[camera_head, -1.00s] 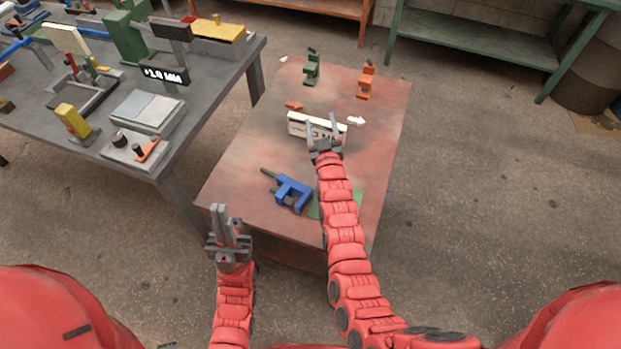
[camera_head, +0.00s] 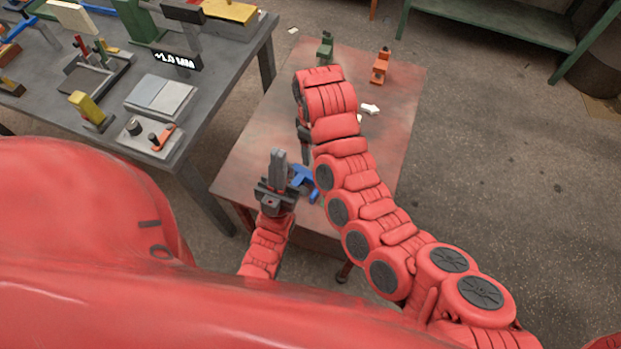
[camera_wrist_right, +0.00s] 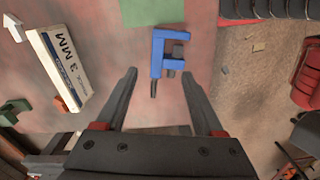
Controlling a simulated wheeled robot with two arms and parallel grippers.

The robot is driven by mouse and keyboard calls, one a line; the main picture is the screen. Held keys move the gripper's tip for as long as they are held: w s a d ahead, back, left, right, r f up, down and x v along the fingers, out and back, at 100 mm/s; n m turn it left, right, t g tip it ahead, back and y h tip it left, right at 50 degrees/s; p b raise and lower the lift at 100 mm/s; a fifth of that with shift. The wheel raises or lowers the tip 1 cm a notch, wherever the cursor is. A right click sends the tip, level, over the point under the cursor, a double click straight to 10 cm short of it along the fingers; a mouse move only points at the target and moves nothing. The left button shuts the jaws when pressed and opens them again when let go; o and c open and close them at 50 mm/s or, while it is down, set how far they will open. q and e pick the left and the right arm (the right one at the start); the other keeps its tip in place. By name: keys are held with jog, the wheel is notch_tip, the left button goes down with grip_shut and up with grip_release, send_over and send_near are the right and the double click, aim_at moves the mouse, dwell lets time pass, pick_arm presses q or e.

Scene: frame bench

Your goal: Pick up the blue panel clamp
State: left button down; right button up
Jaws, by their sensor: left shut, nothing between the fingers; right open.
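The blue panel clamp (camera_head: 302,177) lies on the low reddish table, partly hidden by my arms in the head view. In the right wrist view the clamp (camera_wrist_right: 158,42) shows whole, its dark rod pointing between the fingers. My right gripper (camera_wrist_right: 160,73) is open and empty, its fingertips on either side of the clamp's lower part in the picture. I cannot tell its height above the clamp. In the head view it is mostly hidden by its own arm. My left gripper (camera_head: 278,153) is shut and empty, just left of the clamp in the picture.
A green clamp (camera_head: 325,47) and an orange clamp (camera_head: 381,66) stand at the table's far end. A white box marked 3 MM (camera_wrist_right: 62,70), a green patch (camera_wrist_right: 152,12) and a white arrow (camera_head: 370,109) are on the table. A cluttered grey bench (camera_head: 215,90) stands left.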

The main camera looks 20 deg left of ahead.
notch_tip(320, 180, down, 10)
jog(key=b, duration=0.5)
jog(key=shift+r, duration=0.1)
jog(key=shift+f, duration=0.65)
jog(key=shift+w+f, duration=0.1)
jog(key=shift+f, duration=0.15)
notch_tip(320, 180, down, 4)
jog(key=shift+w+r+p, duration=0.1)
jog(key=shift+r+p, duration=0.05)
jog(key=shift+p, duration=1.05)
jog(key=shift+f, duration=0.55)
grip_shut()
